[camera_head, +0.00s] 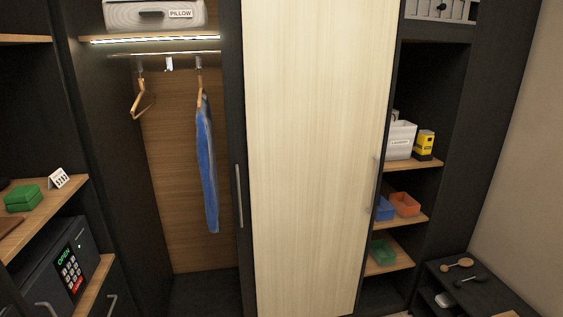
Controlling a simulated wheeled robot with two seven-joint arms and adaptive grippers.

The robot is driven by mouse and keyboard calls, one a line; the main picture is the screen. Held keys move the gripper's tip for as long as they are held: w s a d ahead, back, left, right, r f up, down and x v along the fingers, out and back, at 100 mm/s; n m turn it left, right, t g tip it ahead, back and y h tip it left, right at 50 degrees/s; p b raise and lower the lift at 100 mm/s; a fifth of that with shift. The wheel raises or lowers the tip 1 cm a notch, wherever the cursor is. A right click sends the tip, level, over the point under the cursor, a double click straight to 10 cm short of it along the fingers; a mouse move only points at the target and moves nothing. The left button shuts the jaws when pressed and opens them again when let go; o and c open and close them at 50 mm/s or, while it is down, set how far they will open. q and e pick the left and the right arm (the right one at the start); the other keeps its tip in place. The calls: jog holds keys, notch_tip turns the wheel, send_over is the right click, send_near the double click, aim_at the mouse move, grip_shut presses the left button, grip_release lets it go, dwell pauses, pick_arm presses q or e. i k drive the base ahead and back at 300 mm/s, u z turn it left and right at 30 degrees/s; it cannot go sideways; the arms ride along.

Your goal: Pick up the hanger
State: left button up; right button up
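An empty wooden hanger (141,101) hangs from the metal rail (165,54) at the left of the open wardrobe section. A second hanger (200,90) hangs further right on the same rail, with a blue garment (207,165) on it. A small metal hook or clip (169,64) is on the rail between them. Neither of my grippers shows in the head view.
A pale wooden door (315,150) covers the middle of the wardrobe. Right shelves hold bins (404,204) and a yellow box (425,143). A pillow bag (155,14) sits above the rail.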

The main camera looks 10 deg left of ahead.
aim_at(142, 83)
jog(key=u, duration=0.25)
jog(key=i, duration=2)
jog(key=u, duration=0.35)
